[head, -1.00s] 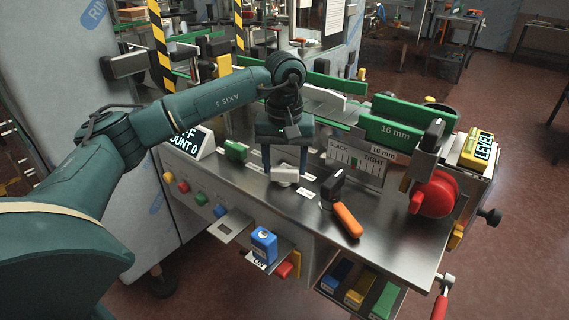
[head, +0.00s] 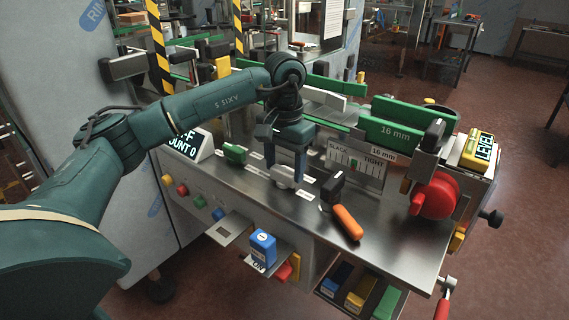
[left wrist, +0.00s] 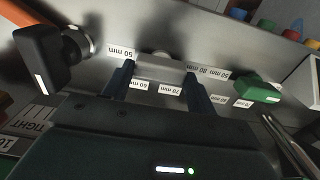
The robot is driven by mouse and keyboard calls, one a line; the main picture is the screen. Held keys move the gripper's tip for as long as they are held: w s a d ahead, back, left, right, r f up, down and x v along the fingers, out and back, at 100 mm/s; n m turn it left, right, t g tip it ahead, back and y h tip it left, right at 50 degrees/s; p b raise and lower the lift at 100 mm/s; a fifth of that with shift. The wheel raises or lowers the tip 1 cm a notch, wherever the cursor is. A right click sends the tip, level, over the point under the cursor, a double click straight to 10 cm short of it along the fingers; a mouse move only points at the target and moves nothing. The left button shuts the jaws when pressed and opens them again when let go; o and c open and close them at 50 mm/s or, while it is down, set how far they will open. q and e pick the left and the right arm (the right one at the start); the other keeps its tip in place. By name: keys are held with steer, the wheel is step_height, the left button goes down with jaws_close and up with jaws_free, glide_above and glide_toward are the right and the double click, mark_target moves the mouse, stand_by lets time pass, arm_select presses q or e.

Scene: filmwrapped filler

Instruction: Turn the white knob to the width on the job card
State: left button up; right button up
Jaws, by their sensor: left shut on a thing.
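The white knob (head: 284,174) stands on the steel top of the machine, among small white width labels. My left gripper (head: 287,178) points down over it and is shut on it. In the left wrist view the pale knob (left wrist: 160,66) lies between the two fingertips (left wrist: 160,76). Upside-down labels around it read 50 mm (left wrist: 121,52), 60 mm (left wrist: 139,85), 70 mm (left wrist: 170,89) and 80 mm (left wrist: 210,72). The knob's pointer setting cannot be told. No job card is readable. My right gripper is not in view.
A green knob (head: 234,153) stands left of the white one and a black knob (head: 333,187) right of it. An orange handle (head: 347,222) lies nearer the front edge. A SLACK–TIGHT gauge (head: 354,164) and a red wheel (head: 436,197) are further right.

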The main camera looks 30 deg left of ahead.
mark_target(284, 170)
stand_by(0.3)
arm_select(q)
steer(key=o, duration=1)
steer(key=shift+r, duration=0.1)
step_height(284, 170, up, 13)
steer(key=p, duration=0.1)
